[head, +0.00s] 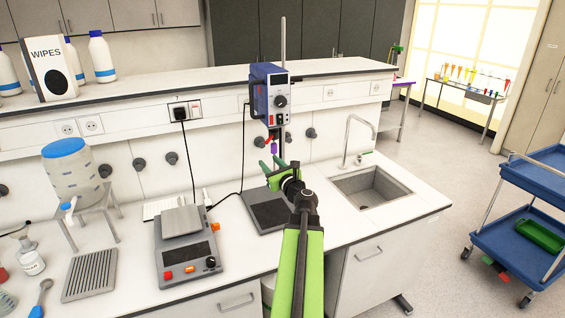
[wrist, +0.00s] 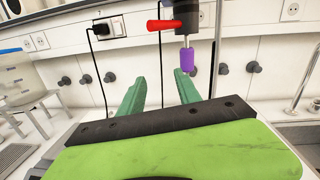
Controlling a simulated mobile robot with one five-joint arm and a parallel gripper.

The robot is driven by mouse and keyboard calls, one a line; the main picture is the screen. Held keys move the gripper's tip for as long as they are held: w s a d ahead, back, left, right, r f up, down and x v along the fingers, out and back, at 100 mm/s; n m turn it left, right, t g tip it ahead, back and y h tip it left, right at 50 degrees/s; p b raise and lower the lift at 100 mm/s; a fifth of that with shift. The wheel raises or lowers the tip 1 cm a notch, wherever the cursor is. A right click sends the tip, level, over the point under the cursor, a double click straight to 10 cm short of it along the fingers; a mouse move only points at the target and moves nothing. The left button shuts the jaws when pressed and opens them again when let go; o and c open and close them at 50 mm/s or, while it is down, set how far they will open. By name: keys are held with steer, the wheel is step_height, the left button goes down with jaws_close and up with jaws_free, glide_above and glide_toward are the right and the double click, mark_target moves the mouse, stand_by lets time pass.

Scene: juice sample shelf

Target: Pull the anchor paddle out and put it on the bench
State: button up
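The overhead stirrer (head: 270,92) is a blue and grey box on an upright rod at the back of the bench. A purple piece on a thin metal shaft (wrist: 186,56) hangs under its dark chuck and also shows in the head view (head: 274,147); it seems to be the top of the anchor paddle. I cannot make out an anchor shape below it. A red lever (wrist: 166,25) sticks out left of the chuck. My gripper (wrist: 159,76) has its green fingers apart and empty, below and in front of the purple piece. It also shows in the head view (head: 269,164).
The stirrer's dark base plate (head: 262,212) lies under my gripper. A hotplate (head: 186,255) stands left and a sink (head: 370,189) right. The white bench (head: 135,285) has some bare room at its front. A raised shelf (head: 180,85) runs behind.

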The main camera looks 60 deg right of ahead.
mark_target(275, 150)
steer(key=s+d+m+h, duration=0.2)
steer(key=s+d+m, duration=0.1)
steer(key=s, duration=0.1)
steer(key=shift+n+g, duration=0.3)
steer(key=x, duration=0.9)
steer(key=shift+w+a+r+p, duration=0.15)
steer(key=shift+w+r+p, duration=0.15)
steer(key=shift+r, duration=0.05)
jaws_close()
